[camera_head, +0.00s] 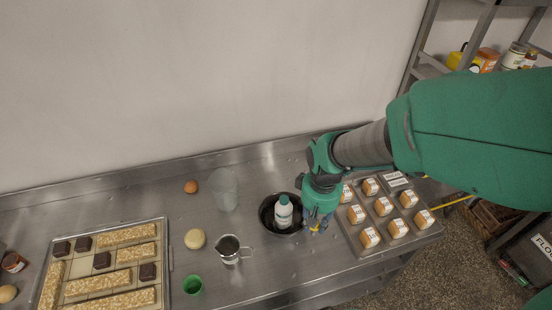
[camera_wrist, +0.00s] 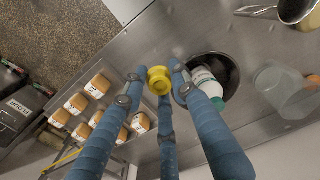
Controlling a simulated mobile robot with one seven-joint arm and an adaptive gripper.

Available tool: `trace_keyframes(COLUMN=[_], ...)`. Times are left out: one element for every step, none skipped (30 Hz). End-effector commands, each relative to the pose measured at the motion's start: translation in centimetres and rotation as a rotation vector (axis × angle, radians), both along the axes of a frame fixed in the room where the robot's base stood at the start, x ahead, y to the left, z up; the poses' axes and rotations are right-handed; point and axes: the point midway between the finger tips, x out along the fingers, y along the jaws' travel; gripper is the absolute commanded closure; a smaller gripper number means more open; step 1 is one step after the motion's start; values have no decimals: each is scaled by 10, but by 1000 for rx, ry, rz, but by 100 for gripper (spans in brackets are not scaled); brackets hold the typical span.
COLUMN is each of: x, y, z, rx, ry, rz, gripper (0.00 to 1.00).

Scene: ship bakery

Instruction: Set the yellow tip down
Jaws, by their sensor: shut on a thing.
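My gripper (camera_wrist: 158,88) has blue fingers and is shut on the yellow tip (camera_wrist: 159,75), a small yellow ring-shaped piece seen at the fingertips in the wrist view. In the head view my gripper (camera_head: 318,222) hangs over the steel counter, between the dark bowl with the white bottle and the tray of small loaves. The tip is mostly hidden by the fingers there. I cannot tell whether the tip touches the counter.
A white bottle (camera_head: 283,212) stands in a dark round bowl (camera_head: 266,216) just left of my gripper. A tray (camera_head: 349,232) of small labelled loaves lies to the right.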

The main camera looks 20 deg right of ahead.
Motion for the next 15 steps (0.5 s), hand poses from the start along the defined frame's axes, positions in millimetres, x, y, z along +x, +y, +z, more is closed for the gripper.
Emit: trace_keyframes(x=[13,20,30,37,45,55,62,69,80,86,94,103,111,118,128], y=[-1,-2,-3,-3,-4,-5,-6,-7,-8,-8,-9,-10,-10,-11,-12], z=[1,2,3,4,5,5,6,6,7,7,8,7,8,7,7], rx=[0,0,0,0,0,0,0,0,0,1,0,1,1,1,1], ry=[1,1,2,1,1,1,0,1,0,1,0,2,1,2,1], rz=[2,3,5,7,8,10,12,13,15,17,19,21,23,25,27], gripper=[85,85,85,85,85,85,85,85,85,85,85,85,85,85,85])
